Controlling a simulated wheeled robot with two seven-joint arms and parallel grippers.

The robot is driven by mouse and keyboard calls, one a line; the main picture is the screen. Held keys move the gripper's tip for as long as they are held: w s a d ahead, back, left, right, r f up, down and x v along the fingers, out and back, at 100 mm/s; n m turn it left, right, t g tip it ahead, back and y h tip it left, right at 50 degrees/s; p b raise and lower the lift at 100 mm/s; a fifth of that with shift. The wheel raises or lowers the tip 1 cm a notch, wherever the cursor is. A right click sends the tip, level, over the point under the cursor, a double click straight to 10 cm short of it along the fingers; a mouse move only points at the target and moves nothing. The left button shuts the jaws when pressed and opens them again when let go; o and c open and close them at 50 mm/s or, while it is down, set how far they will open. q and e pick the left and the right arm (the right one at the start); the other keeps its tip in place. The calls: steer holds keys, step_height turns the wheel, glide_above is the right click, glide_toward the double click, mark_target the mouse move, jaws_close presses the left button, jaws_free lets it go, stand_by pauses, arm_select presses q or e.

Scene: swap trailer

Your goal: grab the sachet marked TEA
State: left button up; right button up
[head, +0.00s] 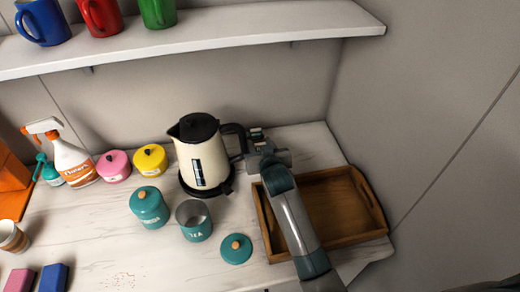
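I see no sachet marked TEA. A teal canister marked TEA (196,231) stands open on the counter; its inside is too small and dark to make out. A round teal lid (236,249) with an orange knob lies to its right. My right gripper (256,137) is just right of the handle of the cream kettle (201,163), close to it. Whether it touches the handle, and whether its fingers are open or shut, I cannot tell. My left gripper is out of view.
A wooden tray (374,234) lies at the right, under my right forearm. A lidded teal canister (149,207), pink (114,167) and yellow (151,161) pots and a spray bottle (72,161) stand left. Pink (19,281) and blue (53,278) blocks lie front left. A shelf (200,42) holds mugs.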

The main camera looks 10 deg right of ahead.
steer(key=c, duration=0.7)
steer(key=shift+o, duration=0.2)
steer(key=shift+r, duration=0.1)
steer(key=shift+r, duration=0.5)
steer(key=r+b, duration=0.1)
steer(key=r, duration=0.2)
steer(key=shift+s+d+b, duration=0.15)
steer(key=shift+s+b, duration=0.05)
steer(key=shift+b, duration=0.15)
steer(key=s+d+r+b, duration=0.2)
steer(key=s+d+r, duration=0.3)
steer(key=s+r, duration=0.2)
steer(key=s, duration=0.2)
steer(key=shift+s+d, duration=0.25)
steer(key=shift+s, duration=0.1)
